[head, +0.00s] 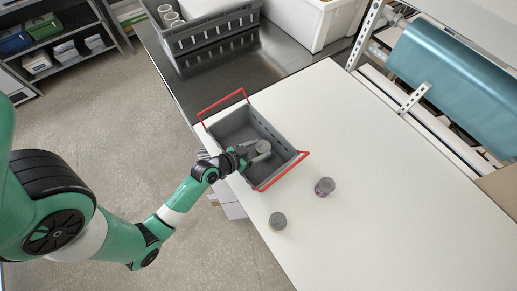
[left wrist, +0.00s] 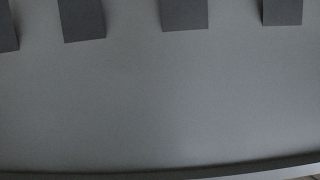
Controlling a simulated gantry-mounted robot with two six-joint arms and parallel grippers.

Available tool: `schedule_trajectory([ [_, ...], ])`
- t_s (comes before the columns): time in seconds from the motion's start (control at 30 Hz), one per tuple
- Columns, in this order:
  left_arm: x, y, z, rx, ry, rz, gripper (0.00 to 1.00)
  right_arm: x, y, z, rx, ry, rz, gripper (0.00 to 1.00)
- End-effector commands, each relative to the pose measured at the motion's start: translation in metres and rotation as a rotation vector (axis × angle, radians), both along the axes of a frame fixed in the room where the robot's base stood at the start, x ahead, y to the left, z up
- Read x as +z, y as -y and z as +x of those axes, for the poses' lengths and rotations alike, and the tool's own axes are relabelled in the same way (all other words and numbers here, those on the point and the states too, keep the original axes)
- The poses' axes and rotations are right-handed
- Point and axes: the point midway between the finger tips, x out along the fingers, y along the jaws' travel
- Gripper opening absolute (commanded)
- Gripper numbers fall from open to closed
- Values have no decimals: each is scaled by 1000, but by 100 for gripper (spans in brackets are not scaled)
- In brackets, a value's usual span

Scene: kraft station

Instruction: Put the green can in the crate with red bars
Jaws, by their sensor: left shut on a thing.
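The grey crate with red bars (head: 279,138) stands on the white table, with red bars at its two short ends. My left gripper (head: 261,154) is inside the crate's outline in the head view, shut on a can (head: 263,146). The can shows a pale grey top. Its side colour is hidden, so I cannot tell whether it is green or whether it touches the crate floor. The left wrist view shows a plain grey surface with darker slots, probably a crate wall (left wrist: 160,100). The fingers and can do not show there. My right gripper is not in view.
A can with a purplish-red side (head: 324,188) and another grey-topped can (head: 278,221) stand on the white table (head: 400,200) in front of the crate. A larger grey crate (head: 215,42) with white cups and a white bin (head: 312,22) stand behind.

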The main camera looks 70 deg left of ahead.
Motion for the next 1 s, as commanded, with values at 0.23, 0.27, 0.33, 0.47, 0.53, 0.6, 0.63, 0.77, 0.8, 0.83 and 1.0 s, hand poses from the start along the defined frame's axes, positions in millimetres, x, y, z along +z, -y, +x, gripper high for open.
schedule_trajectory([
  [0.23, -3, 0, 0, 0, 0, 0, 83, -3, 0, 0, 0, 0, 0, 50],
  [0.27, -3, 0, 0, 0, 0, 0, 88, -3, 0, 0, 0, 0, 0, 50],
  [0.33, -3, 0, 0, 0, 0, 0, 98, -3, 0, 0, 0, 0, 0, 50],
  [0.47, -3, 0, 0, 0, 0, 0, 98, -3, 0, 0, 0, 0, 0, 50],
  [0.53, -3, 0, 0, 0, 0, 0, 98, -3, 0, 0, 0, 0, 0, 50],
  [0.6, -2, 0, 0, 0, 0, 0, 98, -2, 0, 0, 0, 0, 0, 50],
  [0.63, 0, 0, 0, 0, 0, 0, 98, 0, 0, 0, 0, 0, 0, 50],
  [0.77, 6, 3, -10, 2, -2, -2, 98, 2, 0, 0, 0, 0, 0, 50],
  [0.8, 9, 5, -17, 2, -1, -3, 98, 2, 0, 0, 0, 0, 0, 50],
  [0.83, 13, 7, -22, 3, 0, -2, 98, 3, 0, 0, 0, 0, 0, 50],
  [1.0, 33, 18, -59, 5, 0, -2, 98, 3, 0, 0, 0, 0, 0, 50],
])
